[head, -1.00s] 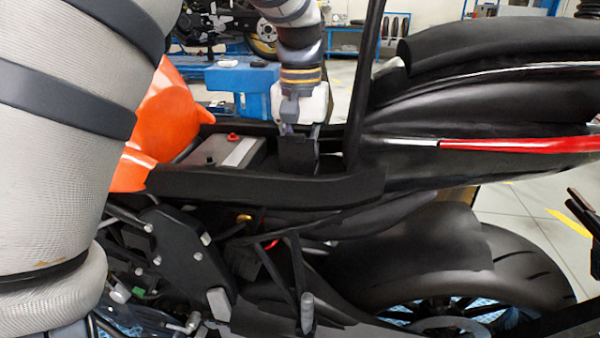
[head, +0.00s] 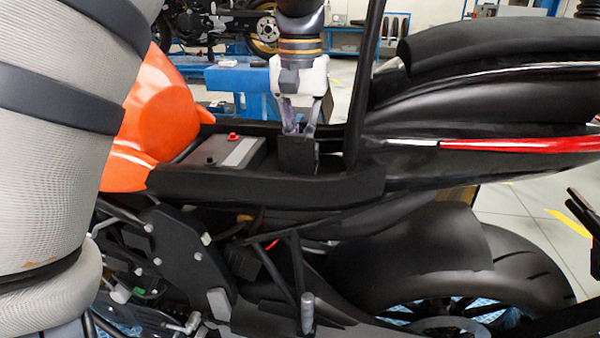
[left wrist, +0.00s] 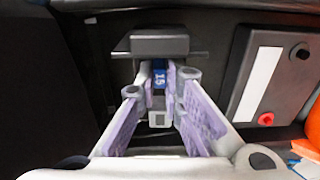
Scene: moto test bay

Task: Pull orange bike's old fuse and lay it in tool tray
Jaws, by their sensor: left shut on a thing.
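The orange bike (head: 165,105) stands across the head view with its seat area open. My left gripper (head: 299,132) points down at a small black fuse box (head: 296,156) behind the battery. In the left wrist view my left gripper (left wrist: 158,88) is shut on a small blue fuse (left wrist: 159,76) marked 15. The fuse box also shows there (left wrist: 160,42). I cannot tell whether the fuse is clear of its socket. The head view does not show the fuse. I make out no tool tray, and my right gripper is not in view.
The battery (head: 226,151), with red and black terminals, lies left of the fuse box; it also shows in the left wrist view (left wrist: 270,75). The black frame rail (head: 250,187) runs in front. A dark upright bar (head: 366,75) stands close on the right. A blue bench (head: 240,82) is behind.

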